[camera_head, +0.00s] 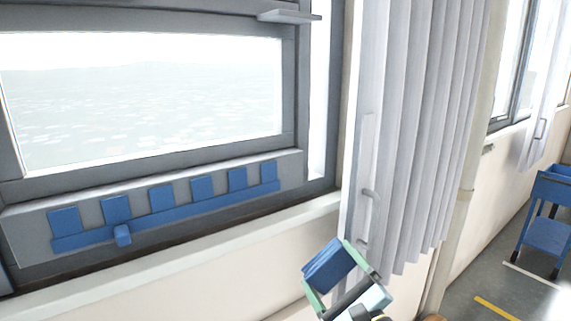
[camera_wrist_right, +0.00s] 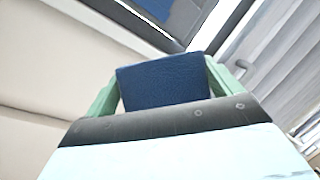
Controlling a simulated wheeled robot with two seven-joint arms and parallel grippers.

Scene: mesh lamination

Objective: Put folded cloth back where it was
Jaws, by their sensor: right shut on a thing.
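My right gripper (camera_head: 325,263) is in the lower middle of the head view, in front of the wall below the curtain. Its two green fingers are shut on a dark blue folded cloth (camera_head: 331,267), held in the air. In the right wrist view the cloth (camera_wrist_right: 163,84) sits between the fingers of the right gripper (camera_wrist_right: 166,76), its lower edge hidden behind the dark palm edge. A grey panel (camera_head: 190,212) under the window carries several blue squares (camera_head: 161,198) above a blue rail (camera_head: 205,207). My left gripper is not in view.
A window sill (camera_head: 180,248) runs below the panel. A pale pleated curtain (camera_head: 415,120) hangs behind and above my right gripper, with a door-like handle (camera_head: 369,194) in front of it. A blue cart (camera_head: 546,232) stands far right. Floor at lower right is mostly clear.

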